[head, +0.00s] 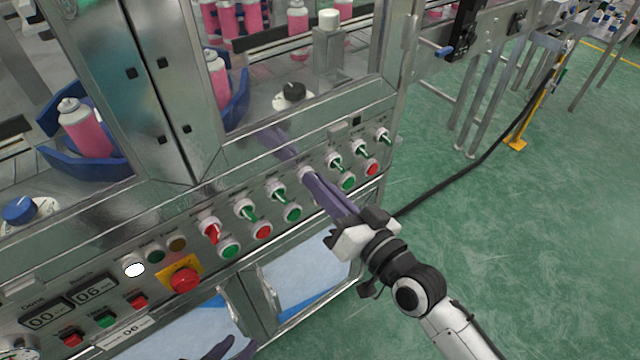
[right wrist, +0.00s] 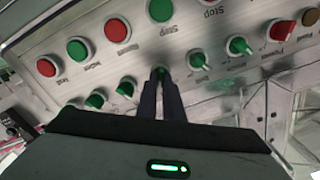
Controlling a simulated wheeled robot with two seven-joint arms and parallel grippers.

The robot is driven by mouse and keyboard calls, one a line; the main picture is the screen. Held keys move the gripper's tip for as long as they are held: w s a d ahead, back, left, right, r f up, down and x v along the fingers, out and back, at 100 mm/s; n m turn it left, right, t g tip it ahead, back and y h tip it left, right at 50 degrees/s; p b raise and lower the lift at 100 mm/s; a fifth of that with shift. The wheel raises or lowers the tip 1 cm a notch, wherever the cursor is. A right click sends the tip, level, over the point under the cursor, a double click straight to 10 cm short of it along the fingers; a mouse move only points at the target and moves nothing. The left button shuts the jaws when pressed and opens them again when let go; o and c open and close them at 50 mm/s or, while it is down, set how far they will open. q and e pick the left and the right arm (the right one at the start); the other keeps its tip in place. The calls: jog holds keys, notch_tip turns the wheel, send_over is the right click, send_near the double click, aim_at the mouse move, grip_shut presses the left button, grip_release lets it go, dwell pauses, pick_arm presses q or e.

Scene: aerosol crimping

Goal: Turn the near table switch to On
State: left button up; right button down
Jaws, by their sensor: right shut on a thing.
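A row of switch knobs runs along the sloped front panel (head: 322,150). My right gripper (head: 307,175) is shut on one knob in the middle of this row; its fingers hide most of that knob. In the right wrist view, my right gripper (right wrist: 160,78) has its fingertips together on the knob, with a little green showing. The knob's label and pointing direction are hidden. Green knobs (head: 278,194) stand to its left and more green knobs (head: 337,164) to its right. A red knob (head: 211,231) is further left. My left gripper (head: 234,347) is partly visible at the bottom edge, its fingers apart and empty.
Red and green push buttons (head: 262,231) sit just below the knobs. A red emergency stop (head: 185,279) on yellow and counter displays (head: 93,289) are at lower left. Pink cans (head: 84,128) stand behind the guard.

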jog(key=c, duration=1.9)
grip_release()
jog(key=v, duration=1)
jog(key=shift+s, duration=0.15)
jog(key=shift+d, duration=0.1)
jog(key=s+d+f+g+h, duration=0.3)
jog(key=s+d+f+h, duration=0.1)
jog(key=f, duration=0.8)
jog(key=s+d+f+n+g+h, duration=0.1)
jog(key=s+d+f+g+h, duration=0.2)
jog(key=f, duration=1)
jog(key=s+d+h, duration=0.1)
jog(key=s+d, duration=0.2)
jog(key=s, duration=0.2)
jog(key=shift+s+f, duration=0.3)
jog(key=shift+s, duration=0.1)
